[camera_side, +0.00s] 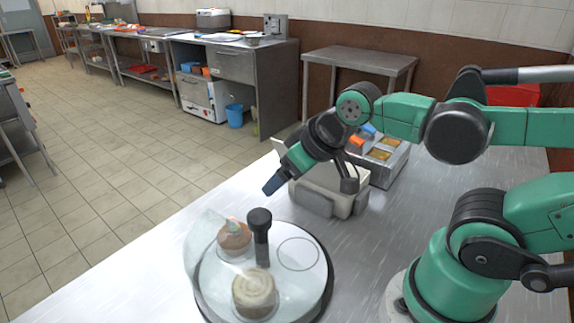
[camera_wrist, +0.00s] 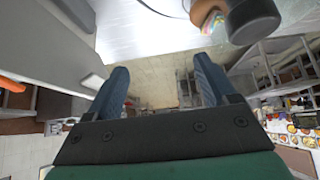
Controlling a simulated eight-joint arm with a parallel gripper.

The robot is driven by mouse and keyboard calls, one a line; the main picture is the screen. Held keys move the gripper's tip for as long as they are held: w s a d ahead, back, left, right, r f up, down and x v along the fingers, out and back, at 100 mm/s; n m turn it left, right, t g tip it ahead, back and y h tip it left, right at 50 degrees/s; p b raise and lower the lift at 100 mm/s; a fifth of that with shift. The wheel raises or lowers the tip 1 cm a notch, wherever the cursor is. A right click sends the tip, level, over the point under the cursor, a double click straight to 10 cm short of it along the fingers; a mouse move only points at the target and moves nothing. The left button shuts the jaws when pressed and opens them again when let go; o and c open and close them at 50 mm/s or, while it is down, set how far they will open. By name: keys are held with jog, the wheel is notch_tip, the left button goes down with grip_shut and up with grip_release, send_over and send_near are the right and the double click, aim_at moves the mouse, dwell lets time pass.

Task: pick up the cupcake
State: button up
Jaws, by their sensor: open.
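A brown cupcake with a small coloured topping (camera_side: 234,236) sits at the back left of a round white stand (camera_side: 213,283), partly behind a clear curved cover (camera_side: 200,241). A second round, pale-topped pastry (camera_side: 254,291) sits at the front of the stand. My gripper (camera_side: 272,187) is above and behind the stand, tilted down and left, apart from both pastries. In the wrist view my gripper (camera_wrist: 160,82) has its two blue fingers spread with nothing between them. The coloured-topped cupcake (camera_wrist: 207,16) shows at the top edge, partly cut off.
A dark upright knob (camera_side: 260,238) rises from the middle of the stand, beside the cupcake; it shows in the wrist view (camera_wrist: 252,18). A pale open bin (camera_side: 327,185) and a metal tray of food compartments (camera_side: 384,155) stand behind. The counter's left front is clear.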

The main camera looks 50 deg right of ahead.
dwell(0.4)
jog(key=o, duration=0.3)
jog(key=shift+o, duration=0.2)
jog(key=shift+r, duration=0.15)
notch_tip(320, 180, up, 5)
jog(key=m+g, duration=0.7)
jog(key=m, duration=0.2)
send_over(233, 224)
notch_tip(233, 224, down, 9)
jog(key=shift+f, duration=3.2)
